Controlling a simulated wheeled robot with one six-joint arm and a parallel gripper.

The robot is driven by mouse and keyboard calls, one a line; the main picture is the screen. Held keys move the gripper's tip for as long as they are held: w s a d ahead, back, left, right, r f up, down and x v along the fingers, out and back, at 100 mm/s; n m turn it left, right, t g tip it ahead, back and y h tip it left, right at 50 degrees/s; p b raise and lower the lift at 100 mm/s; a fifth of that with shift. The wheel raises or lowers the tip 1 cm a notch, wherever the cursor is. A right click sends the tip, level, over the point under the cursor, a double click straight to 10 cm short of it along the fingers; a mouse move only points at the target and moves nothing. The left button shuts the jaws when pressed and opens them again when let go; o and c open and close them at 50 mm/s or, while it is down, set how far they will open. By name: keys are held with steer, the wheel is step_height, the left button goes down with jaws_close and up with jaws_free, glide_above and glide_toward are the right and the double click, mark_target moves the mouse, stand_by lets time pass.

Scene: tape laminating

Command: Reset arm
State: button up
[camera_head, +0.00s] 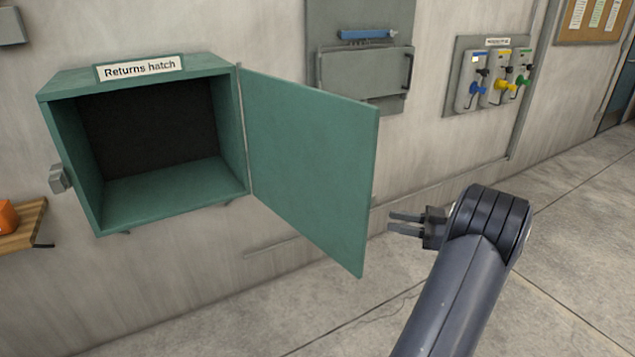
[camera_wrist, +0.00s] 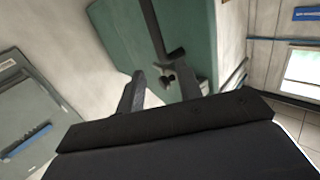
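The green returns hatch (camera_head: 145,72) is on the wall at the left, with an empty dark interior. Its green door (camera_head: 310,165) stands open, swung out to the right. My gripper (camera_head: 391,222) is just right of the door's free edge, its two fingers pointing left toward it. In the wrist view, the fingers of my gripper (camera_wrist: 162,92) are apart, with nothing seen held between them. The green door (camera_wrist: 190,40) fills the space beyond them, with a dark handle (camera_wrist: 165,52) on it. Whether a finger touches the handle cannot be told.
A grey wall panel (camera_head: 362,72) with a blue bar hangs behind the door. A panel with several coloured lockout devices (camera_head: 490,75) is further right. A wooden shelf (camera_head: 22,236) with an orange object (camera_head: 6,217) sticks out at far left. The floor (camera_head: 575,235) at right is clear.

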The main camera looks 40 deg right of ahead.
steer(key=p+x, duration=0.1)
steer(key=x, duration=0.9)
steer(key=shift+w+a, duration=0.1)
steer(key=shift+a, duration=0.2)
